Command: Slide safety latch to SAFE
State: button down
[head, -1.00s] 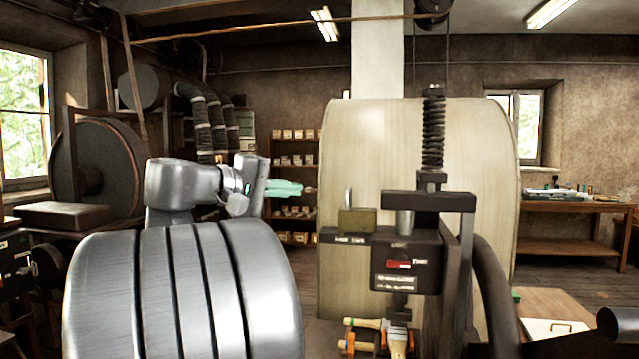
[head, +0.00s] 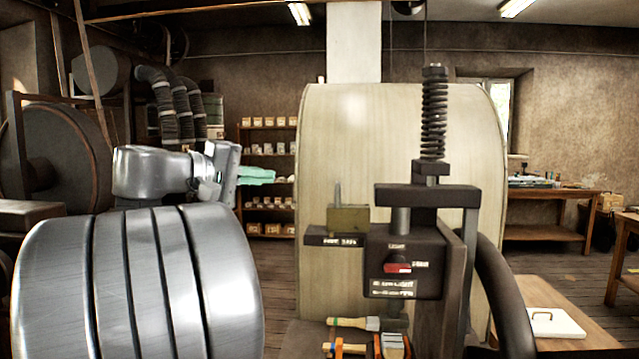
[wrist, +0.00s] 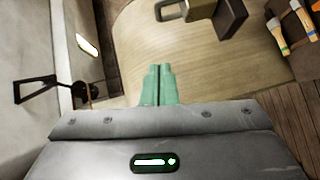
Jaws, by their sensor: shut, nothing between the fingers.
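The safety latch appears to be the olive-brass block (head: 348,219) with a thin upright pin, in the middle of the head view. It sits on a dark plate (head: 325,238) with small white lettering, too blurred to read surely, at the left of the press's dark box (head: 404,277). My gripper (head: 272,175) is left of the latch and higher in the picture, apart from it. Its teal fingers are together and empty, as the wrist view also shows (wrist: 160,72).
The press has a red switch (head: 397,268), a dark crossbar (head: 425,194) and a coiled screw (head: 433,110). A large pale rounded panel (head: 345,130) stands behind it. Brushes (head: 350,322) lie below the box. A wooden table (head: 545,290) is at right.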

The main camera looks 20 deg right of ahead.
aim_at(339, 186)
jog(key=s+p+x, duration=0.2)
jog(key=x, duration=1)
jog(key=shift+s+d+f, duration=0.2)
jog(key=shift+d+f, duration=0.05)
jog(key=shift+d, duration=0.4)
jog(key=d, duration=0.1)
jog(key=s+d, duration=0.1)
jog(key=s+d+b, duration=0.1)
jog(key=shift+d, duration=0.35)
jog(key=shift+w, duration=0.1)
jog(key=shift+a, duration=0.1)
jog(key=b+v, duration=0.2)
jog(key=v, duration=1.1)
jog(key=shift+a, duration=0.4)
